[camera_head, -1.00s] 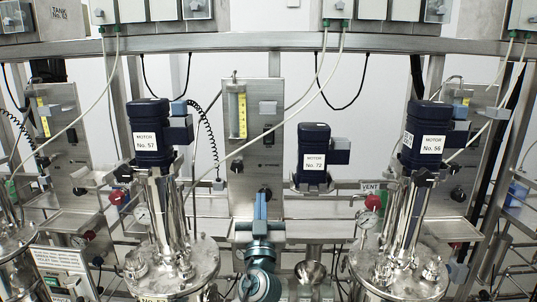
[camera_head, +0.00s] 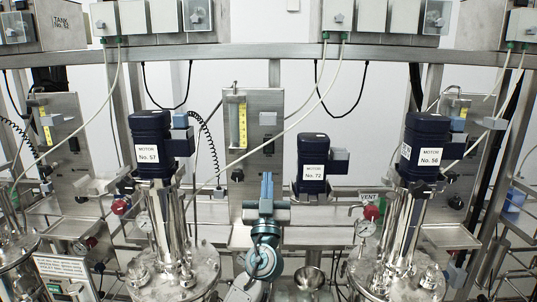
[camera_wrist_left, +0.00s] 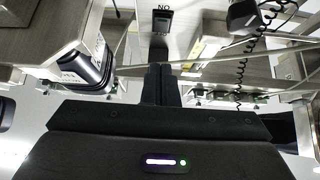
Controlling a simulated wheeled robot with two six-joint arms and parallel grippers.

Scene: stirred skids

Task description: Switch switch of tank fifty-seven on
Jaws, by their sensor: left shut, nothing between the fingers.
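The motor marked No. 57 (camera_head: 150,145) stands on its steel tank (camera_head: 172,278) left of centre in the head view. Right of it, a steel panel (camera_head: 240,165) carries a small dark switch (camera_head: 268,146). In the left wrist view a black switch (camera_wrist_left: 163,22) has an upside-down ON label at its top. My left gripper (camera_head: 267,180) is in front of the panel's lower part, below the switch in the picture. Its fingers (camera_wrist_left: 161,72) are shut, empty, and point toward the switch with a gap in the picture. The right gripper is not in view.
Motor No. 72 (camera_head: 313,160) and motor No. 56 (camera_head: 424,150) stand to the right. A yellow-scaled level gauge (camera_head: 241,122) is on the panel. Thin hoses and a coiled black cable (camera_wrist_left: 240,68) hang nearby. Steel rails cross the scene.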

